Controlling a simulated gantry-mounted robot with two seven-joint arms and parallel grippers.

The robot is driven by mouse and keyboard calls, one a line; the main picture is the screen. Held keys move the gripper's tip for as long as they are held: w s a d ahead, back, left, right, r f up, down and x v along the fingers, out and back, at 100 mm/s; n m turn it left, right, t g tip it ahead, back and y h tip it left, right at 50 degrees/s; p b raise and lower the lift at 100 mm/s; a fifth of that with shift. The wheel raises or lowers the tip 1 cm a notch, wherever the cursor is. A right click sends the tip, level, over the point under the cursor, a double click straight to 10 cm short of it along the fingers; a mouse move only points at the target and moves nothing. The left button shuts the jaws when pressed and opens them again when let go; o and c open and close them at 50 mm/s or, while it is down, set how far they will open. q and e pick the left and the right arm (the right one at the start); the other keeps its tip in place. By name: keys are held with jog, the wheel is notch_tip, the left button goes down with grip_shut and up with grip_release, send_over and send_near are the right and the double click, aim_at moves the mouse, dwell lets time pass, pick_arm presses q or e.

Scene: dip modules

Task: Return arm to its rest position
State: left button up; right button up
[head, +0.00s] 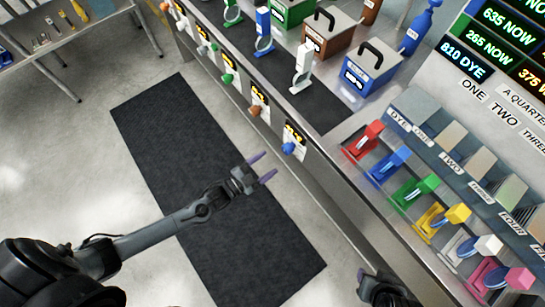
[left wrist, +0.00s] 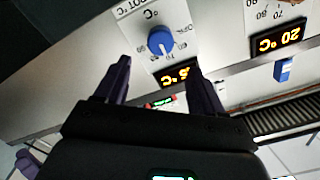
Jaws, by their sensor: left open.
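My left arm reaches in from the lower left of the head view over the dark floor mat. Its gripper (head: 269,165) is open and empty, with two purple fingers spread apart. It is in front of the counter, close to the blue knob (head: 289,148) on the front panel. In the left wrist view the open fingers (left wrist: 159,66) frame the same blue knob (left wrist: 161,40), with a gap visible between them and no grip on it. A dark part of my right arm (head: 385,290) shows at the bottom edge; its fingers cannot be made out.
The counter front carries several knobs with yellow displays. On top stand a blue box (head: 370,72), a brown box (head: 327,36) and a white stand (head: 301,68). Coloured dip modules, including a red one (head: 363,141), line the right side. The dark mat (head: 165,140) is clear.

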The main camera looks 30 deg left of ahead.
pick_arm(q)
jog(key=shift+s+a, duration=0.2)
jog(key=shift+s, duration=0.1)
jog(key=s+d+r+n+g+y, duration=0.25)
jog(key=s+r+n+y, duration=0.2)
jog(key=r+n, duration=0.3)
jog(key=s+a+r+n+g+y+p, duration=0.1)
jog(key=s+a+r+g, duration=0.1)
jog(key=s+g, duration=0.35)
jog(key=s+a+r+n+g+y, duration=0.2)
jog(key=s+a+g, duration=0.1)
jog(key=s+g, duration=0.3)
notch_tip(320, 180, up, 36)
jog(key=s+t+p, duration=0.1)
jog(key=p, duration=3.5)
jog(key=shift+d, duration=0.25)
